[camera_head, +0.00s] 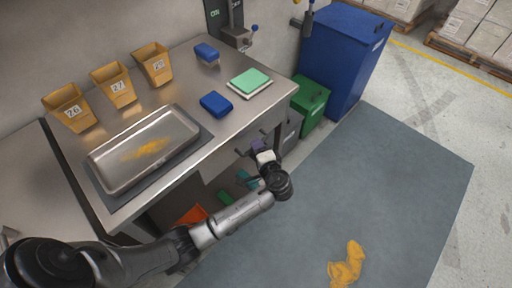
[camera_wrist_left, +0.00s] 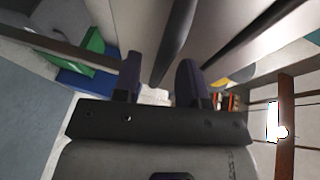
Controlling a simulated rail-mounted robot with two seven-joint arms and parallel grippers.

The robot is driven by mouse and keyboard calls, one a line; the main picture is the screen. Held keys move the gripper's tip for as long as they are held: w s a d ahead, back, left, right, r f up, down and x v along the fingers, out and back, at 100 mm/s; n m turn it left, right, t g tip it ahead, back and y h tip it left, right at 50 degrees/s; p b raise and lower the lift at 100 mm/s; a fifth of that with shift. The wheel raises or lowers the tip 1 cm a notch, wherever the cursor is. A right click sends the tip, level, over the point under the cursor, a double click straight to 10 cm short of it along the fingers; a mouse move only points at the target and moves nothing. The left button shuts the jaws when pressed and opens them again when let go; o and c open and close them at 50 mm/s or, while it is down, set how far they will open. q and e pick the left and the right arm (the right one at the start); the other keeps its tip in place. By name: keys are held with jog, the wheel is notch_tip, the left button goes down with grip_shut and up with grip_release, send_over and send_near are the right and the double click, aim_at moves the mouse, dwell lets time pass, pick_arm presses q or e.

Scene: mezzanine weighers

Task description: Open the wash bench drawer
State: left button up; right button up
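The steel wash bench (camera_head: 222,135) runs diagonally across the head view. My left gripper (camera_head: 259,148) is low at the bench's front edge, near its right end. In the left wrist view its two dark fingers (camera_wrist_left: 158,78) stand apart. A dark bar, apparently the drawer handle (camera_wrist_left: 176,42), lies between them against a pale grey front (camera_wrist_left: 135,22). The fingers do not visibly clamp it. In the head view the drawer front is mostly hidden under the bench top and behind my gripper. I cannot tell how far the drawer is open. My right gripper is out of view.
A steel tray (camera_head: 103,170) with orange residue, numbered tubs (camera_head: 117,89), blue blocks (camera_head: 215,103) and a green-topped pad (camera_head: 249,81) are on the bench. Green (camera_head: 311,105) and blue (camera_head: 345,60) bins stand beyond. An orange cloth (camera_head: 346,266) lies on the otherwise clear grey mat (camera_head: 390,190).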

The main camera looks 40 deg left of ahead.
pick_arm(q)
jog(key=shift+x, duration=0.8)
jog(key=shift+c, duration=0.3)
grip_shut()
